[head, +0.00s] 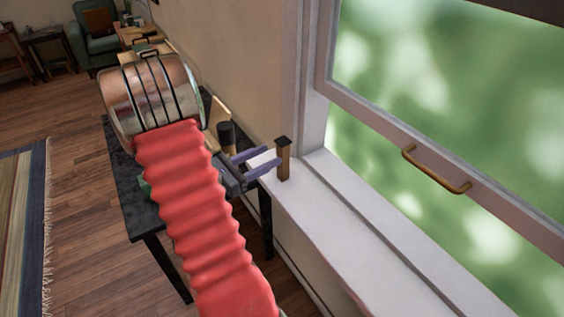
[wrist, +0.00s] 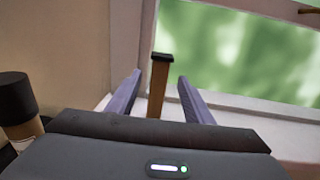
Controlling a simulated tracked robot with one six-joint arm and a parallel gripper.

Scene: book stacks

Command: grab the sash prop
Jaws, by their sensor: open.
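The sash prop (head: 283,160) is a short upright wooden post with a dark cap, standing on the white window sill (head: 335,215) near its left end. My gripper (head: 264,162) is open, its two purple fingers pointing at the post from the left. In the wrist view the sash prop (wrist: 158,88) stands upright between the fingers of my gripper (wrist: 155,92), with a gap on each side. Its lower end is hidden behind the dark gripper body. I cannot tell how deep between the fingertips it is.
The raised window sash (head: 440,135) with a brass handle (head: 436,170) is to the right. A dark table (head: 125,185) stands below my arm, with a black-topped cylinder (head: 227,135) behind the gripper; the cylinder shows at left in the wrist view (wrist: 16,100). The sill to the right is clear.

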